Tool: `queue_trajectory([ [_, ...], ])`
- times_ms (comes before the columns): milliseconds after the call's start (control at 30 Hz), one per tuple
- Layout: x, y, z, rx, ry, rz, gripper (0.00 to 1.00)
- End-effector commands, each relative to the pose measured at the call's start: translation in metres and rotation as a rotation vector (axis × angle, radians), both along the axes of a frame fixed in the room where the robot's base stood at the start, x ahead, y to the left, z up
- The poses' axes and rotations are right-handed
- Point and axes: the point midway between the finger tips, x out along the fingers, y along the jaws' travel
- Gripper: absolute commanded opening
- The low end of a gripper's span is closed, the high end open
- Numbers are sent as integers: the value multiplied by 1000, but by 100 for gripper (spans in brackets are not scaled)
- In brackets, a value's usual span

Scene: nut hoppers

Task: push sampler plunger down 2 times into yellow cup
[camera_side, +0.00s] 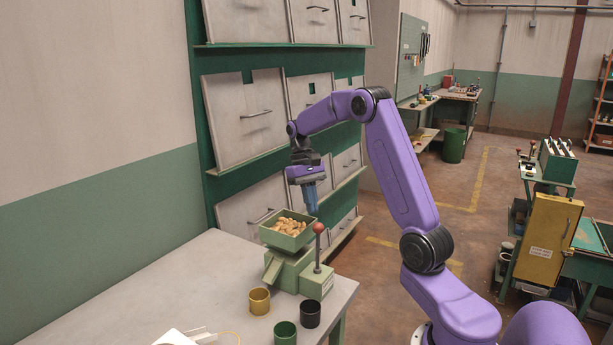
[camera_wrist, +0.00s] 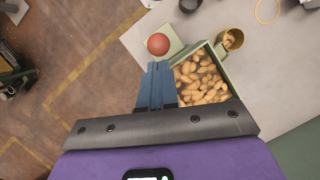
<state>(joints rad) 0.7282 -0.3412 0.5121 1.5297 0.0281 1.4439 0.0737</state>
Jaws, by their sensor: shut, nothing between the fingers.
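The sampler (camera_side: 290,262) is a pale green body with a hopper of nuts (camera_side: 288,226) on top and a chute at its left. Its plunger is a rod with a red ball knob (camera_side: 318,228), standing up at the right. My gripper (camera_side: 311,211) points down with blue fingers shut and empty, a little above the knob. In the wrist view the red knob (camera_wrist: 158,44) lies just beyond the fingertips (camera_wrist: 158,66), apparently apart. The yellow cup (camera_side: 259,301) stands on the table near the chute's low end; it also shows in the wrist view (camera_wrist: 233,40). Its contents are unclear.
A black cup (camera_side: 310,314) and a green cup (camera_side: 285,333) stand on the grey table (camera_side: 180,285) near the yellow one. A white object (camera_side: 178,338) and a yellow cord lie at the front. Drawer fronts (camera_side: 243,112) rise behind. The table's left part is clear.

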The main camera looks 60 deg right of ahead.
Motion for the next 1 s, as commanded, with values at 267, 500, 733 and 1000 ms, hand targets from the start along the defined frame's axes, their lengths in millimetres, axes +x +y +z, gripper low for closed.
queue_trajectory([
  [267,17,-8,48,-1,-4,1,0],
  [500,24,-12,72,0,-2,1,0],
  [733,26,-13,80,1,0,0,0],
  [1000,26,-13,80,0,-1,0,0],
])
